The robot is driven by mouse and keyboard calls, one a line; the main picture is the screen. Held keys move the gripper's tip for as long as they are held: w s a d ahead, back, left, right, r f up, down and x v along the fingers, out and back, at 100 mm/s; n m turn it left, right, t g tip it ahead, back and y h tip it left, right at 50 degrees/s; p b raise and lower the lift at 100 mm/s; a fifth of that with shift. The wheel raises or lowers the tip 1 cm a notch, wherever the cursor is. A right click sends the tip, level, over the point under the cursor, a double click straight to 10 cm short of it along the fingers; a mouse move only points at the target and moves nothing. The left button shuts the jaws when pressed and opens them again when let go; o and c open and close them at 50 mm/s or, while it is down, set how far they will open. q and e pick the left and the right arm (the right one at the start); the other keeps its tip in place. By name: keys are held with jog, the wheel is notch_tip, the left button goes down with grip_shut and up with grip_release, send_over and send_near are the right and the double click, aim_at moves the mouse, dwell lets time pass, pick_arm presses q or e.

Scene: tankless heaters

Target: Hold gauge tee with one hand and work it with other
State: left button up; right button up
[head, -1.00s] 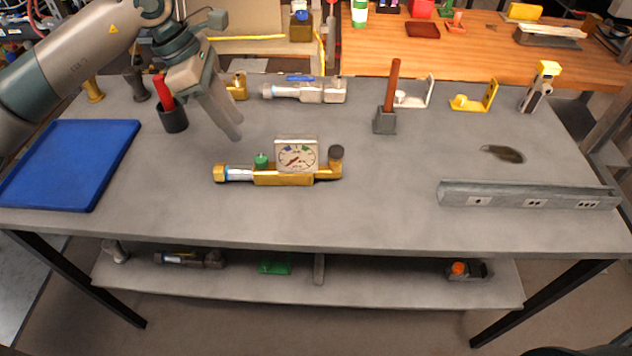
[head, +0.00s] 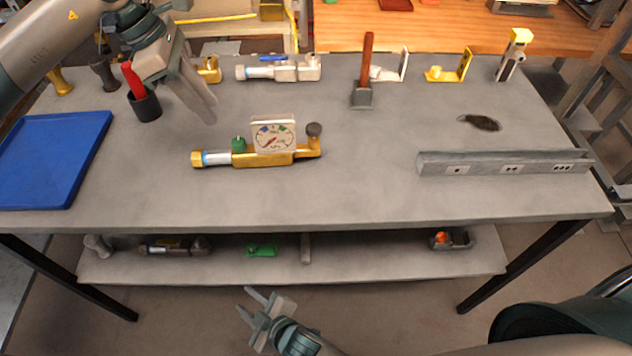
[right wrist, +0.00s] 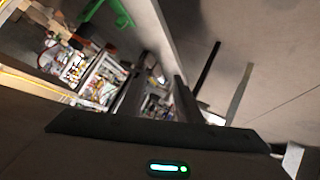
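The gauge tee (head: 262,158) lies on the grey workbench. It has a brass body, a white square dial gauge on top, a green knob (head: 239,144) left of the dial and a dark round knob (head: 314,130) at its right end. My left gripper (head: 212,115) hangs above the bench, behind and left of the tee and apart from it. Its fingers overlap from this angle, so their gap is unclear. My right gripper (head: 248,304) is low in front of the bench, fingers apart and empty. The right wrist view does not clearly show the tee.
A blue tray (head: 50,165) is at the left. A black cup (head: 146,106) with a red-handled tool stands beside my left gripper. Another valve fitting (head: 280,70), a red-handled tool (head: 366,65) and brackets stand along the back. A grey rail (head: 505,166) lies right.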

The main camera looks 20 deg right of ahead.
jog(key=s+a+r+n+t+y, duration=0.1)
jog(key=a+r, duration=0.2)
jog(key=r, duration=0.6)
jog(key=s+a+r+n+t+y, duration=0.1)
jog(key=s+a+r, duration=0.1)
jog(key=r, duration=0.8)
jog(key=s+a+r+n+t+y, duration=0.1)
jog(key=a+r+n, duration=0.15)
jog(key=r, duration=0.65)
jog(key=m+t+h, duration=0.1)
jog(key=t+h, duration=0.4)
jog(key=h, duration=0.9)
send_near(316, 124)
jog(key=v, duration=0.4)
jog(key=shift+s+f, duration=0.15)
jog(key=shift+s, duration=0.25)
jog(key=shift+w, duration=0.1)
jog(key=x, duration=1.7)
jog(key=shift+w+a+f, duration=0.1)
jog(key=shift+f, duration=0.1)
